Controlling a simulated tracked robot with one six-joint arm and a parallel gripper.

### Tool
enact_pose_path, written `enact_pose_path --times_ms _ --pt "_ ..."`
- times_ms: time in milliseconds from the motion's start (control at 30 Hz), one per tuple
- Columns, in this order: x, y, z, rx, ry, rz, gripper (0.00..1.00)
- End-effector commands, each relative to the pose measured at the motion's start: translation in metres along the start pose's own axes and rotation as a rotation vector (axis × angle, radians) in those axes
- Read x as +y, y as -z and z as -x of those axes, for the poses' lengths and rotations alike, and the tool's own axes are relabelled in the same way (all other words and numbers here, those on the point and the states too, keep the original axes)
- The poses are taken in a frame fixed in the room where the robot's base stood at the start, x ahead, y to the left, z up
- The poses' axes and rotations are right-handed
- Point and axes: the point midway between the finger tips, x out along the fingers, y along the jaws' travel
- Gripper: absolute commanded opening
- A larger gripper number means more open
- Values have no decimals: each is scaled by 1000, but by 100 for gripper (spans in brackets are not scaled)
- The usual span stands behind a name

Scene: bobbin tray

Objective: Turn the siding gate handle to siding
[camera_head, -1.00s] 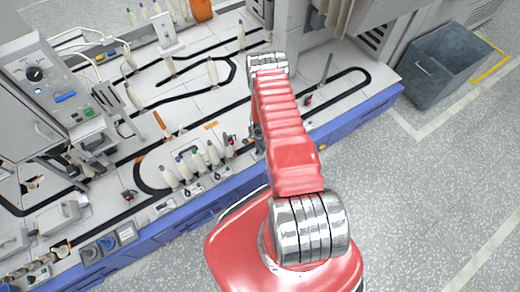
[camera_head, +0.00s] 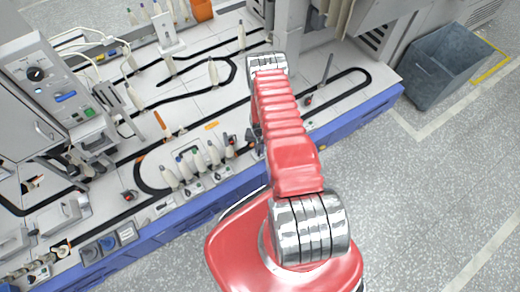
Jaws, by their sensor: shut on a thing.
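My gripper (camera_head: 257,142) shows only as a small dark grey part beside my red arm, low over the bench's front edge. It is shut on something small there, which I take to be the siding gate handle. My arm hides the fingertips and most of what they hold, so I cannot see how the handle is turned. The black track (camera_head: 190,138) runs along the bench to the left of my gripper.
Several pale bobbins (camera_head: 199,161) stand in a row just left of my gripper. A small red and black piece (camera_head: 231,141) is close to it. A dark upright rod (camera_head: 327,69) stands at the right loop. A grey bin (camera_head: 445,68) is on the floor at right.

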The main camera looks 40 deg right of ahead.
Motion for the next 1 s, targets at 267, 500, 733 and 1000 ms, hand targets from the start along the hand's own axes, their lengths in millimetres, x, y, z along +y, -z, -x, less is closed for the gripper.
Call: enact_pose_path --times_ms 267,500,733,1000 --pt "-1 2 1 3 1 180 0" --pt "-2 2 1 4 1 248 0" --pt "-2 2 1 4 1 260 0" --pt "-2 2 1 4 1 259 17"
